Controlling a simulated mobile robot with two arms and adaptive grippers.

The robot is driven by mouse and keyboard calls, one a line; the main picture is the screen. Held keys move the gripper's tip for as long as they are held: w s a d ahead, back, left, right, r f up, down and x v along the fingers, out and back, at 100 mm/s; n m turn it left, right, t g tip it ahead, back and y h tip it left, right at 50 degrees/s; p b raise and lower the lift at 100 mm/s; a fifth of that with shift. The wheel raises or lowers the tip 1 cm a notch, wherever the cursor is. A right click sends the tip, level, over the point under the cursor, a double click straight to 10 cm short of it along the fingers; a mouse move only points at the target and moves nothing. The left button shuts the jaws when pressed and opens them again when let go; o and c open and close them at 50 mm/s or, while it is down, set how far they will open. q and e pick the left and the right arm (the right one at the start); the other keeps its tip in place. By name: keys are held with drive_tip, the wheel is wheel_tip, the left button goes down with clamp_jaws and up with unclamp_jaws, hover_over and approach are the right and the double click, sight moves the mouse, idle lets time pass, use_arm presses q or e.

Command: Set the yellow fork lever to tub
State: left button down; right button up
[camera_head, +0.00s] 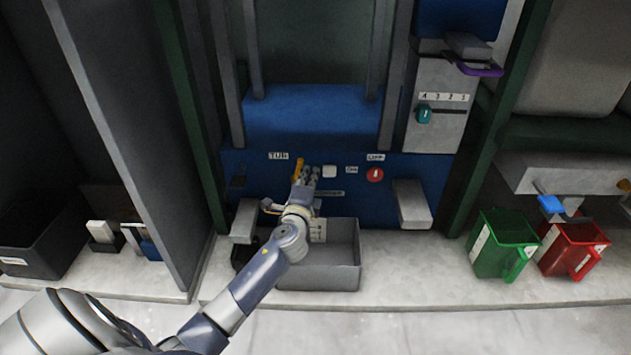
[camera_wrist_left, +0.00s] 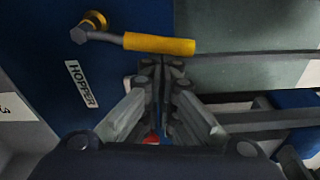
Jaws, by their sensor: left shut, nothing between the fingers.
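The yellow fork lever (camera_head: 298,167) is on the blue front panel of the middle press, just right of and below the TUB label (camera_head: 278,156). In the left wrist view its yellow grip (camera_wrist_left: 160,44) points right from a round yellow pivot (camera_wrist_left: 95,20). A HOPPER label (camera_wrist_left: 82,83) lies below the pivot there. My left gripper (camera_head: 307,172) is at the panel beside the lever, shut and empty. In the left wrist view its closed fingertips (camera_wrist_left: 162,64) are close to the grip; I cannot tell whether they touch. My right gripper is not in view.
A white button (camera_head: 329,171) and a red knob (camera_head: 375,174) are to the right on the panel. A grey tub (camera_head: 335,277) stands below. Grey blocks jut out on both sides. A green bin (camera_head: 503,243) and a red bin (camera_head: 572,247) stand at right.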

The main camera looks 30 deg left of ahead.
use_arm(q)
drive_tip(key=shift+s+a+r+n, duration=0.2)
drive_tip(key=shift+a+n, duration=0.15)
drive_tip(key=shift+n, duration=0.2)
drive_tip(key=shift+s+a+r+n, duration=0.2)
drive_tip(key=shift+a+n, duration=0.15)
drive_tip(key=shift+n, duration=0.2)
drive_tip(key=shift+b, duration=0.3)
drive_tip(key=shift+f, duration=0.1)
